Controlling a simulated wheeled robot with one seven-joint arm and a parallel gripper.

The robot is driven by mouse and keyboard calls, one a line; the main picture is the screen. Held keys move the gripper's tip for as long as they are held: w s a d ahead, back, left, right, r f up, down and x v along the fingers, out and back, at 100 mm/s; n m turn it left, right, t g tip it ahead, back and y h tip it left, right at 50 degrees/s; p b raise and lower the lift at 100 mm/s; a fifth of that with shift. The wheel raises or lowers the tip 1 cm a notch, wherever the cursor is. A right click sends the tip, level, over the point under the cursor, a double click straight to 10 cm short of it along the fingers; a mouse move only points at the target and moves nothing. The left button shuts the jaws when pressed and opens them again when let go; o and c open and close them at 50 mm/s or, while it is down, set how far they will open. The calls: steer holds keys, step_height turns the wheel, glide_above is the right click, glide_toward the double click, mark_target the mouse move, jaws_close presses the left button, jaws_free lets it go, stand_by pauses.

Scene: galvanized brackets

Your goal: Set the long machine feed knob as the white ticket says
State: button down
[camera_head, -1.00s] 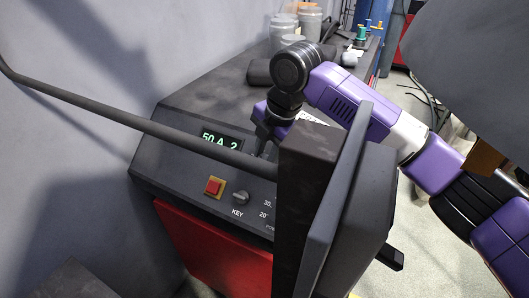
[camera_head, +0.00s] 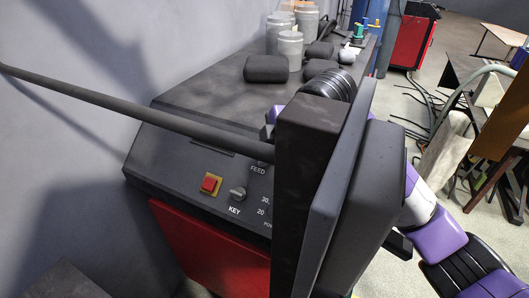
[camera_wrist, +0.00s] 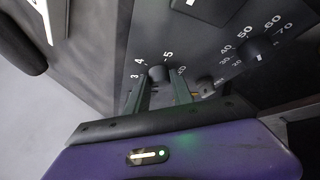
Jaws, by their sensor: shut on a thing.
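In the wrist view, a dark knob (camera_wrist: 157,73) on the black panel stands between the two fingers of my gripper (camera_wrist: 160,88). The fingers are shut on it. Printed figures around it include 3, 4 and 5; its pointer is hidden or too small to read. In the head view, the word FEED shows on the machine panel (camera_head: 180,165), but a dark post covers the knob there and most of my gripper. A white strip (camera_wrist: 42,18) at the upper left of the wrist view may be the ticket; its writing cannot be read.
A larger power knob (camera_wrist: 258,48) with figures 30 to 70 sits right of the held knob. A red button (camera_head: 210,184) and KEY knob (camera_head: 238,193) are on the panel. A dark rod (camera_head: 130,108) and post (camera_head: 300,180) cross the head view. Grey jars (camera_head: 290,48) stand behind.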

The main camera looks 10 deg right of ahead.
steer(key=shift+d, duration=0.1)
stand_by(0.3)
steer(key=c, duration=1.1)
jaws_free()
steer(key=shift+b+v, duration=0.5)
steer(key=shift+v, duration=3.35)
